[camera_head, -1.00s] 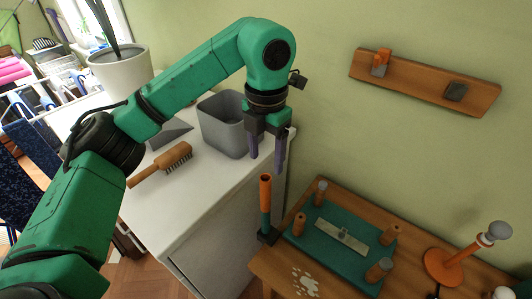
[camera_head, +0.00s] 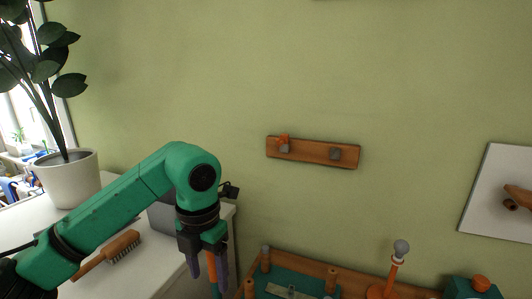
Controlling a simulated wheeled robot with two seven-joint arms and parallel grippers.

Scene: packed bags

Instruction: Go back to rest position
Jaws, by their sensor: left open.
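My left arm comes in from the left in the head view, bent at the elbow with its gripper pointing down. My left gripper (camera_head: 209,272) is open, its two dark fingers apart with nothing seen between them. It hangs in front of the right end of the white cabinet, close to the wooden table's left side. An orange and green upright piece shows just behind the fingers. My right gripper is not in view.
A brush (camera_head: 108,254) lies on the white cabinet (camera_head: 152,262), with a grey bin (camera_head: 163,217) partly hidden behind my arm. A potted plant (camera_head: 70,182) stands at the left. A wall rack (camera_head: 312,152) hangs above the table with the teal tray (camera_head: 262,282) and orange stand (camera_head: 392,275).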

